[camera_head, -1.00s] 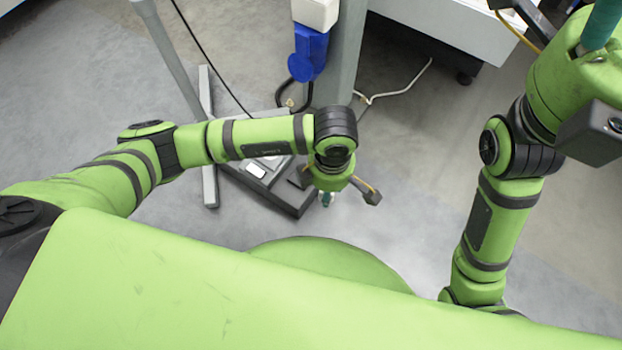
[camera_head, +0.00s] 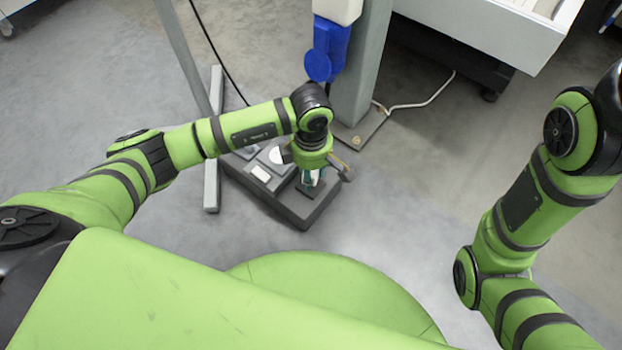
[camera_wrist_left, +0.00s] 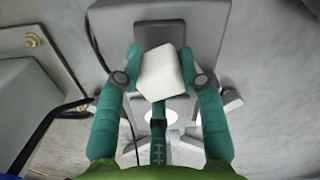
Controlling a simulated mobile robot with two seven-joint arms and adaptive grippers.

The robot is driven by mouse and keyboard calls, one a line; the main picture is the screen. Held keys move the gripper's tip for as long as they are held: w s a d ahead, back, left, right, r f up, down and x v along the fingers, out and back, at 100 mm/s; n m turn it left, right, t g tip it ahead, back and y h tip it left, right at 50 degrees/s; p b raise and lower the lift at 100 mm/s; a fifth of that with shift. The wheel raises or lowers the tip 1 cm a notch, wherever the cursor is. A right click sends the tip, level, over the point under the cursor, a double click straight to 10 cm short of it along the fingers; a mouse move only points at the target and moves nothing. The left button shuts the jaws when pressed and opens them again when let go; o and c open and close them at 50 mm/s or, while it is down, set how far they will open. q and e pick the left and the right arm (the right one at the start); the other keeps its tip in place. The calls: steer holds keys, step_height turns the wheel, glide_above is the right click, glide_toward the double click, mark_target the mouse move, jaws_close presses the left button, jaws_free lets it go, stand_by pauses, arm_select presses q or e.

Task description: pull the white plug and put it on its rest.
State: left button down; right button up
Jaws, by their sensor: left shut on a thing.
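The white plug (camera_wrist_left: 160,74) is between the teal fingers of my left gripper (camera_wrist_left: 160,78), which is shut on it. In the head view my left gripper (camera_head: 312,178) points down over the dark square pad (camera_head: 314,191) at the right end of a grey base (camera_head: 300,213). The pad, probably the rest, shows behind the plug in the left wrist view (camera_wrist_left: 160,32). The plug hides part of it, and I cannot tell whether they touch. My right gripper is outside the head view; only its arm shows at the right.
A blue socket box (camera_head: 328,45) hangs on a grey post (camera_head: 363,60) behind. A pale cable (camera_head: 425,103) lies on the floor. Floor at the right is clear.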

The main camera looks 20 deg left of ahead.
arm_select(q)
steer(key=shift+f+b, duration=0.5)
steer(key=shift+f, duration=0.8)
steer(key=c, duration=0.8)
jaws_free()
